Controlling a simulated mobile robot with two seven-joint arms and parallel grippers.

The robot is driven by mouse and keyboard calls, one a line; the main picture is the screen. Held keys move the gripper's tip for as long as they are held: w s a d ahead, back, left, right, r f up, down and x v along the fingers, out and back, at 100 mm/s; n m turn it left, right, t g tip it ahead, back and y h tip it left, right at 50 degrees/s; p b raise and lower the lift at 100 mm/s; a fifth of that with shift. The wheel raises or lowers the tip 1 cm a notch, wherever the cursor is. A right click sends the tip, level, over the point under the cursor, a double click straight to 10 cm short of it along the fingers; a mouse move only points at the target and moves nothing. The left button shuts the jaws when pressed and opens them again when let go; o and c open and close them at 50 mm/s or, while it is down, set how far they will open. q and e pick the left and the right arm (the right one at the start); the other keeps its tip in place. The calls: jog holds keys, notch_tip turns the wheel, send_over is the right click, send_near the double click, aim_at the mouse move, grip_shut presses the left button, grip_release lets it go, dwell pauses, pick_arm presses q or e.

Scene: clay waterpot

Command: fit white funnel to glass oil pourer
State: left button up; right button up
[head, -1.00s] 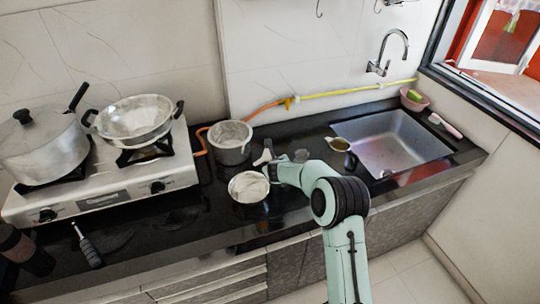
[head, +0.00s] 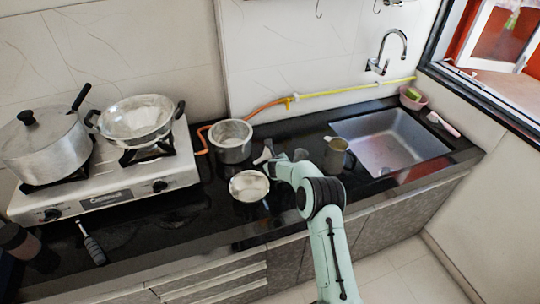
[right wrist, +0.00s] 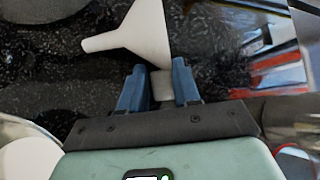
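The white funnel (head: 262,157) is on the dark counter beside the steel pot, small in the head view. In the right wrist view the white funnel (right wrist: 137,36) lies just beyond my right gripper, its narrow spout pointing left. My right gripper (right wrist: 160,80) has its two blue fingers apart, with a small pale piece between them. I cannot tell whether they press on it. In the head view my right gripper (head: 273,168) is low over the counter, next to the funnel. A faint greyish shape (head: 301,155) behind my wrist may be the glass oil pourer. My left gripper is out of view.
A steel pot (head: 231,140) stands behind the funnel and a round steel bowl (head: 249,186) in front. A brownish metal jug (head: 336,155) stands right of my arm, near the sink (head: 390,143). The stove (head: 103,188) with pans fills the left.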

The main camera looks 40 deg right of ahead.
grip_shut()
